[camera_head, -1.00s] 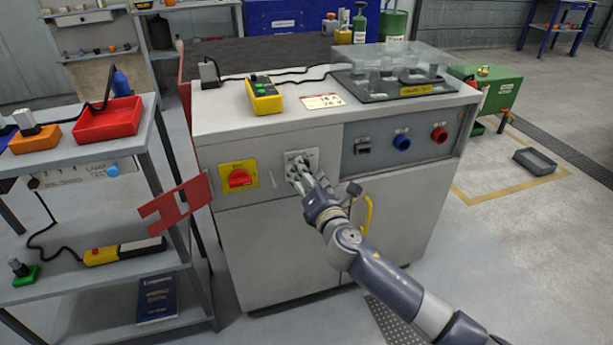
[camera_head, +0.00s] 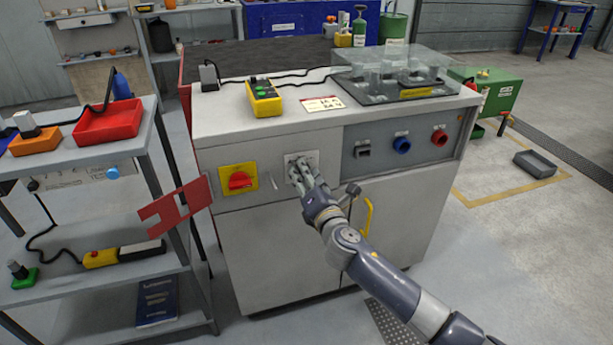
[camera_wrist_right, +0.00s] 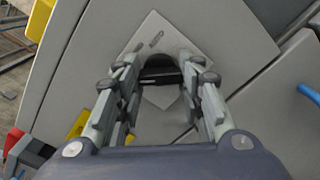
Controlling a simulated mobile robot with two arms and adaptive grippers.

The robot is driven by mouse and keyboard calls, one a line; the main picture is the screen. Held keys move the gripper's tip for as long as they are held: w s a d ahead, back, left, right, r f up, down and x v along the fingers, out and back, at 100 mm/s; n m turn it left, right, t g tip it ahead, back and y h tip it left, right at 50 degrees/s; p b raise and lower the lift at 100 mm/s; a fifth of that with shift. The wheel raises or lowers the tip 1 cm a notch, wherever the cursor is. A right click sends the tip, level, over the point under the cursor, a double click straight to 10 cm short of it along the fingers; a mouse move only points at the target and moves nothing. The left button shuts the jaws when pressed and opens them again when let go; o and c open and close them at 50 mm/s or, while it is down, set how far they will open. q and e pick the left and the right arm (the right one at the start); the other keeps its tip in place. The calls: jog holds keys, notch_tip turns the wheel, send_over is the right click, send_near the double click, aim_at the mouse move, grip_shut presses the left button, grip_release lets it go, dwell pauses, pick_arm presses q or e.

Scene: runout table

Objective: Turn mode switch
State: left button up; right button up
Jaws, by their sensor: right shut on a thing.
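The mode switch is a dark knob (camera_wrist_right: 160,73) on a light square plate on the front of the grey cabinet. In the head view its plate (camera_head: 312,156) shows, but my right gripper (camera_head: 301,175) covers most of the knob. In the right wrist view my right gripper (camera_wrist_right: 160,88) has its two fingers on either side of the knob and is shut on it. The plate looks tilted in that view. My left gripper is not in view.
A red rotary switch (camera_head: 239,180) on a yellow plate sits left of the mode switch. A yellow handle (camera_head: 368,216) is below right. Blue (camera_head: 402,145) and red (camera_head: 439,137) sockets are further right. A grey shelf rack (camera_head: 150,190) with a red bracket stands close on the left.

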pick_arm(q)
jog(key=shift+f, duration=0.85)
pick_arm(e)
jog(key=shift+m, duration=4.2)
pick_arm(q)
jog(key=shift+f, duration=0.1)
pick_arm(e)
jog(key=o, duration=1.1)
jog(key=v, duration=1.2)
